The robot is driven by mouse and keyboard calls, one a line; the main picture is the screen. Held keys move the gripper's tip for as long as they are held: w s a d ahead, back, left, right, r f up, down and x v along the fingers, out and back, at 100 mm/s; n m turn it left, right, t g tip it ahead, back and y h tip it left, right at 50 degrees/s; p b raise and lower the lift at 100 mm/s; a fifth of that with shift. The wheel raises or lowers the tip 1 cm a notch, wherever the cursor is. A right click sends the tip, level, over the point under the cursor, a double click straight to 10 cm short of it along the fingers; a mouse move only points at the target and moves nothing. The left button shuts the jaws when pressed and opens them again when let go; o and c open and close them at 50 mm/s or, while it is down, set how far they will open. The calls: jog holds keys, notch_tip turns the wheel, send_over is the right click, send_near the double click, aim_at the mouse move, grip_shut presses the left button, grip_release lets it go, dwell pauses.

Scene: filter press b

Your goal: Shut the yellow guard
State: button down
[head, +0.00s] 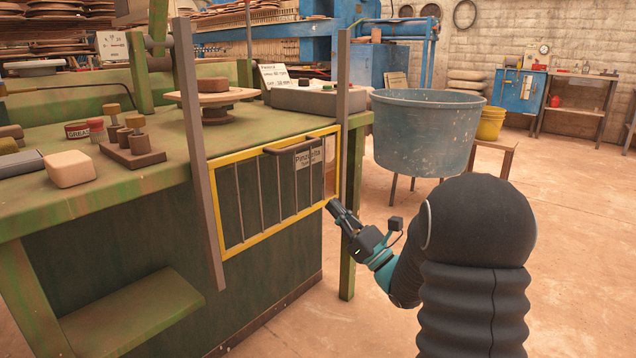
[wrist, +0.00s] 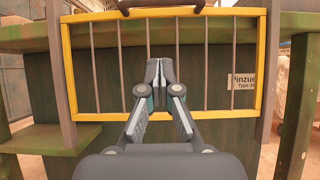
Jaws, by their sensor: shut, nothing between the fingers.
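The yellow guard (head: 240,154) is a rectangular frame with grey vertical bars. My gripper (head: 332,206) is shut and empty near the guard's lower right corner in the head view. In the wrist view the closed fingertips (wrist: 159,62) point at the middle bars of the guard (wrist: 262,65); the handle (wrist: 158,6) is above them. I cannot tell whether the fingertips touch the bars.
A blue tub (head: 425,135) stands behind my arm, with a yellow bucket (head: 491,123) beyond. The floor at right is clear.

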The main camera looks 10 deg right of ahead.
jog(key=s+d+r+x, duration=0.1)
jog(key=r+x, duration=0.1)
jog(key=x, duration=1)
jog(key=shift+a+r, duration=0.15)
jog(key=shift+r, duration=0.2)
